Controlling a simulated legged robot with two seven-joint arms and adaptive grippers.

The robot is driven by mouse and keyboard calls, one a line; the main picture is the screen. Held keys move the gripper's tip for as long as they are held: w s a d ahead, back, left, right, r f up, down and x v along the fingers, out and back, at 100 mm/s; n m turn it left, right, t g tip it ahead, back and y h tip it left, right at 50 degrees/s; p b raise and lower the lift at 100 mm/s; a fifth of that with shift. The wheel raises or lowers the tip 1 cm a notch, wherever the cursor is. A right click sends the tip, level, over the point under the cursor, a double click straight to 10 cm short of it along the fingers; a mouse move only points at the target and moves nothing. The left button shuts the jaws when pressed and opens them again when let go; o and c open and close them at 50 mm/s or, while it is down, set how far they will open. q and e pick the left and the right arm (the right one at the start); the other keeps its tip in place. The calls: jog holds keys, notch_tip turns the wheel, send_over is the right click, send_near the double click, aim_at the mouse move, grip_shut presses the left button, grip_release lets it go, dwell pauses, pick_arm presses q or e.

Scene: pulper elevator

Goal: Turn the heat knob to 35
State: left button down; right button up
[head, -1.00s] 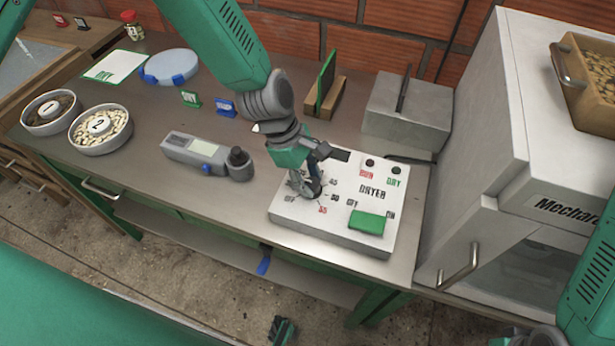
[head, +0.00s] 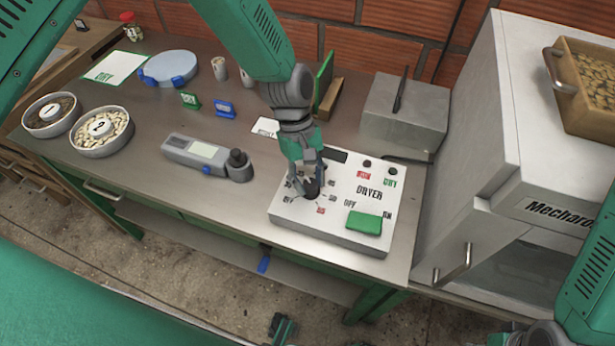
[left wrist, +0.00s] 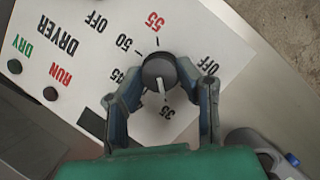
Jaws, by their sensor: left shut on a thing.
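The white dryer panel (head: 335,235) lies on the steel bench. Its dark round heat knob (head: 312,188) is mostly covered by my left gripper (head: 311,186) in the head view. In the left wrist view, the knob (left wrist: 160,71) sits between the two fingers of my left gripper (left wrist: 160,85), which is shut on it. The knob's white pointer line points toward the 35 mark (left wrist: 167,112). The marks 45, 50, red 55 and OFF also show around it. A dark and green part at the bottom edge (head: 282,329) may be my right gripper; its jaws are unclear.
A green switch (head: 365,223) is on the panel near its front. A grey handheld meter (head: 205,155) lies left of the panel. A grey metal box (head: 405,115) stands behind it, and a white machine (head: 475,150) stands to the right. Two bowls are at far left.

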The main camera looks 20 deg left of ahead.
pick_arm(q)
jog(key=shift+d+r+m, duration=0.1)
jog(key=shift+d+m, duration=0.1)
jog(key=shift+m, duration=0.2)
jog(key=c, duration=1.2)
grip_release()
jog(key=shift+s, duration=0.1)
jog(key=shift+d, duration=0.1)
pick_arm(e)
jog(key=shift+s+d, duration=0.1)
jog(key=shift+d, duration=0.15)
jog(key=shift+d, duration=0.1)
pick_arm(q)
jog(key=shift+r, duration=0.1)
pick_arm(e)
jog(key=shift+s, duration=0.1)
pick_arm(q)
jog(key=v, duration=1.1)
jog(key=shift+w+d+r, duration=0.2)
jog(key=shift+w+r, duration=0.05)
jog(key=shift+r, duration=0.15)
jog(key=shift+a, duration=0.15)
